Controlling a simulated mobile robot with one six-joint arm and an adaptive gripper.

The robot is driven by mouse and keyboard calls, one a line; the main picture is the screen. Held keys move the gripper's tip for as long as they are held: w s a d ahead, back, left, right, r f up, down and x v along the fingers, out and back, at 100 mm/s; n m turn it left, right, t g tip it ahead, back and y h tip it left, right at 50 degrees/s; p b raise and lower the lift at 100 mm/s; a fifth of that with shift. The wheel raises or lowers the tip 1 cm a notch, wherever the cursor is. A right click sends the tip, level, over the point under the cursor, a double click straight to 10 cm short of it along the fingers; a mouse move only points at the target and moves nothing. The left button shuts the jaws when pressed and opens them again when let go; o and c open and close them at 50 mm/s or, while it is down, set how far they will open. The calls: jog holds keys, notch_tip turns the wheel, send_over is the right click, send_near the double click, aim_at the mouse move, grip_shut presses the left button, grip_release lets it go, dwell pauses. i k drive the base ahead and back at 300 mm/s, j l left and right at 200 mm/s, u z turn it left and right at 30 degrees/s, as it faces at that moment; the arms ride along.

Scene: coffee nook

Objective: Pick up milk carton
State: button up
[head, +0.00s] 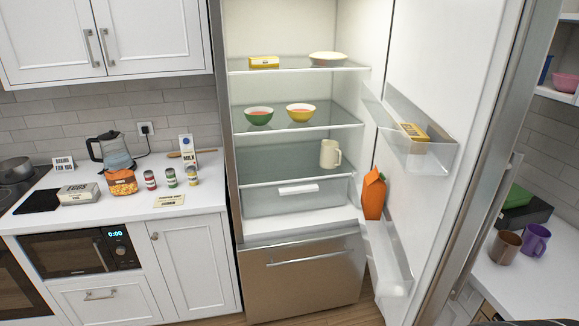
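The milk carton (187,149) is white and blue with the word MILK on it. It stands upright on the left counter, close to the tiled back wall and left of the open fridge. Small cans (171,177) stand in front of it, and a wooden utensil lies just left of it. My gripper is not in the head view, and nothing is seen touching the carton.
The fridge door (450,120) stands open to the right, with an orange carton (374,195) at its lower shelf. Bowls and a cream jug (330,154) sit inside.

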aim_at(186, 143)
jog(key=i+j+u, duration=0.2)
jog(key=i+j, duration=0.25)
jog(key=i+j+u, duration=0.15)
jog(key=i+j, duration=0.2)
jog(key=i+j+u, duration=0.2)
jog(key=i, duration=0.35)
jog(key=i+j+u, duration=0.15)
jog(key=i+j, duration=0.2)
jog(key=i, duration=0.15)
jog(key=i+j+u, duration=0.2)
jog(key=i, duration=0.3)
jog(key=i+u, duration=0.15)
jog(key=i, duration=0.4)
